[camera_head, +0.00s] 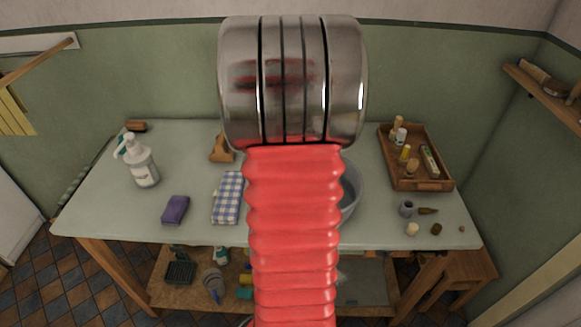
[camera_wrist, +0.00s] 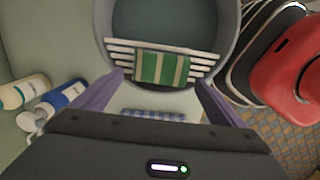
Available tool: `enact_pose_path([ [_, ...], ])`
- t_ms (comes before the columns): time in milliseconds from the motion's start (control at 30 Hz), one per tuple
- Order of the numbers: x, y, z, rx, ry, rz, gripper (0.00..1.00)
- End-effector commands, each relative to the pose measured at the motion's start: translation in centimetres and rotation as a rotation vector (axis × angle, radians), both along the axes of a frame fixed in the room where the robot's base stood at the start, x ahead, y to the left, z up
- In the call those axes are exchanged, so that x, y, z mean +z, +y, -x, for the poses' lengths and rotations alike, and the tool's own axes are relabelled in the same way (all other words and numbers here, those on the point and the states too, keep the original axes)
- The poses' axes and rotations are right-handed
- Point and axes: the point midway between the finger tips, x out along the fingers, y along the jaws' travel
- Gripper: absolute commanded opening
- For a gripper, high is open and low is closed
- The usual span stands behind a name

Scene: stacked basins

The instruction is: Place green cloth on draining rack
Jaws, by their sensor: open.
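The green cloth (camera_wrist: 162,69), with pale stripes, shows in the wrist view and appears to lie across the draining rack. The draining rack (camera_wrist: 122,56) has white slats that stick out on both sides of the cloth, at the near side of a grey round basin (camera_wrist: 232,25). My gripper (camera_wrist: 160,78) is open, with its two purple fingers spread to the left and right of the cloth. Nothing shows gripped between them. In the head view, my arm hides the cloth, the rack, my gripper and most of the basin (camera_head: 351,190).
A blue checked cloth (camera_head: 228,197), a purple sponge (camera_head: 175,209) and a white pump bottle (camera_head: 142,165) are on the table's left. A wooden tray (camera_head: 441,181) with small items stands at the right. Small cups and pieces lie before it. The table's front left is clear.

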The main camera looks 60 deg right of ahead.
Motion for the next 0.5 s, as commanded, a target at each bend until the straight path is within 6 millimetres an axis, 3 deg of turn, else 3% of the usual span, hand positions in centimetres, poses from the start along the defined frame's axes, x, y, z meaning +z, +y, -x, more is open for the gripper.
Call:
enact_pose_path([
  [300,5.6,0.1,-0.4,0.0,-0.001,0.003,0.92],
  [500,8.3,0.2,-0.5,0.0,0.0,0.001,0.92],
])
